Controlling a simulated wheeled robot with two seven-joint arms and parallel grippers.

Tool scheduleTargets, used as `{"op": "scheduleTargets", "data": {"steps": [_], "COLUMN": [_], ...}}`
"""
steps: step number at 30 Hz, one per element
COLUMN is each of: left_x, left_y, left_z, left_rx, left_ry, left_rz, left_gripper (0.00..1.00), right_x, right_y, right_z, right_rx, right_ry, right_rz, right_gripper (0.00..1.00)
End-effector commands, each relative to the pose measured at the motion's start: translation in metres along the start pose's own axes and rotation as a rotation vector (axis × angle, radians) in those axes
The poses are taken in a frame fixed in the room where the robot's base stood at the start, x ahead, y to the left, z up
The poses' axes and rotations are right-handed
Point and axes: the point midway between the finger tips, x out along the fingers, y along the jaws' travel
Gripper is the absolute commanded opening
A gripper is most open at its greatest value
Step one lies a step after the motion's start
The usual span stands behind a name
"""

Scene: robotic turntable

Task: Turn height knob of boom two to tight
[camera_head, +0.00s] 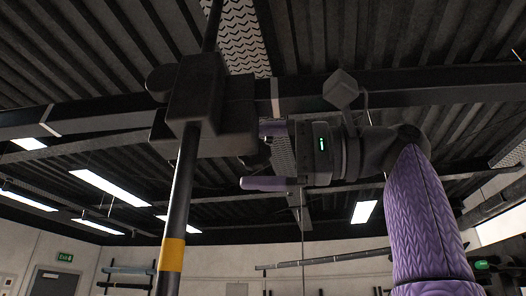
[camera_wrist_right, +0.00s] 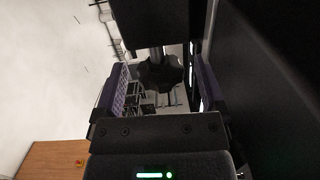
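A black lobed knob (camera_wrist_right: 162,73) on a short stem shows in the right wrist view, below a dark block (camera_wrist_right: 155,22). In the head view a dark clamp block (camera_head: 198,92) sits on a slanted dark pole (camera_head: 178,205) with a yellow band. My right gripper (camera_head: 256,156) is just right of this block, its purple fingers spread one above the other. The wrist view shows the fingers open on both sides of the knob, with gaps; whether the knob is fully between the tips is hard to tell. My left gripper is out of view.
A dark rounded part (camera_head: 160,82) sticks out left of the clamp block. A large dark surface (camera_wrist_right: 265,90) stands close along the right of the wrist view. Ceiling beams and lights are overhead. Racks (camera_head: 130,270) stand by the far wall.

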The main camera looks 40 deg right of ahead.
Motion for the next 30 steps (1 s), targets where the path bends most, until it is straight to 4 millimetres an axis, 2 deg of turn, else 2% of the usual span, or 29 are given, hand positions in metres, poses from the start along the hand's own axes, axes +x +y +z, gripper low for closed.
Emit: {"op": "scheduleTargets", "data": {"steps": [8, 11, 18, 24, 30], "left_x": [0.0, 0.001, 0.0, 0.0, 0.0], "left_y": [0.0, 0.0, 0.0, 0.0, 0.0], "left_z": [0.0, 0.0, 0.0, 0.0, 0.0], "left_rx": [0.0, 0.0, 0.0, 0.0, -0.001], "left_ry": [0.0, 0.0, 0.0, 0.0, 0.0], "left_rz": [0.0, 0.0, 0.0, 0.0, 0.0], "left_gripper": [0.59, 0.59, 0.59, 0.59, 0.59], "right_x": [-0.004, -0.021, -0.082, -0.097, -0.099], "right_y": [0.0, -0.001, -0.001, 0.001, 0.002], "right_z": [0.0, 0.0, 0.0, 0.0, 0.0], "right_rx": [0.0, 0.001, 0.003, 0.002, -0.001], "right_ry": [0.0, 0.001, -0.001, 0.0, 0.0], "right_rz": [-0.002, -0.004, -0.007, -0.003, 0.002], "right_gripper": [0.94, 0.94, 0.94, 0.94, 0.94]}}
